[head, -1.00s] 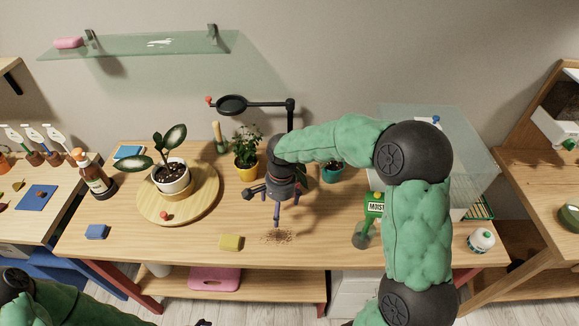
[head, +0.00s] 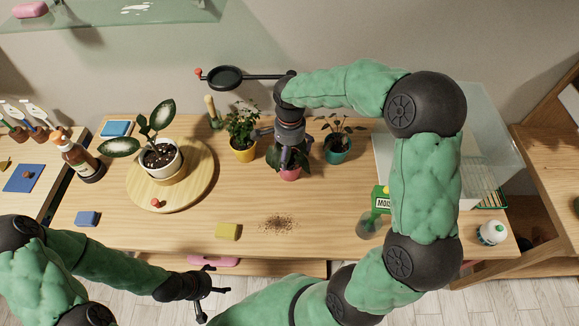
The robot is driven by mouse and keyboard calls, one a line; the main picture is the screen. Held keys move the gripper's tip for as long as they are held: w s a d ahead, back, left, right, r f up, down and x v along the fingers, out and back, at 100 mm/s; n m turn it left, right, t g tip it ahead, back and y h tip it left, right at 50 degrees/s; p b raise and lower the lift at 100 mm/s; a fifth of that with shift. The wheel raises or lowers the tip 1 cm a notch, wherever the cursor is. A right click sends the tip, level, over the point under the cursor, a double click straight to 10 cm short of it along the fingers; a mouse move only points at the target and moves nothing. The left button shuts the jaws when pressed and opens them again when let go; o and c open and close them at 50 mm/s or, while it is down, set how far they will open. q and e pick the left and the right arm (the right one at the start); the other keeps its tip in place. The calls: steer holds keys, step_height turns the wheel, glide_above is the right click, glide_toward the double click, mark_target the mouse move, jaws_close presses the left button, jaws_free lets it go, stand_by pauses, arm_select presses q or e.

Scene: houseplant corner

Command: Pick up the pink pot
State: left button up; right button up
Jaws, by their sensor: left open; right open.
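The pink pot (head: 290,173) stands upright on the wooden table, with a leafy plant in it. It is just right of the yellow pot (head: 243,152) and left of the teal pot (head: 337,153). My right gripper (head: 291,156) is open, pointing down at the plant of the pink pot from behind. Its fingers overlap the leaves, and I cannot tell if they touch the pot. My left gripper (head: 215,293) is open and empty in front of the table's front edge.
A white pot (head: 163,168) stands on a round wooden board (head: 200,187) at the left. A yellow sponge (head: 228,231) and spilled soil (head: 278,223) lie in front of the pink pot.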

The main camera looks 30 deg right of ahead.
mark_target(289, 162)
steer(key=f+b, duration=0.1)
steer(key=f, duration=0.4)
steer(key=shift+w+f, duration=0.1)
steer(key=shift+w, duration=0.1)
steer(key=c, duration=1.2)
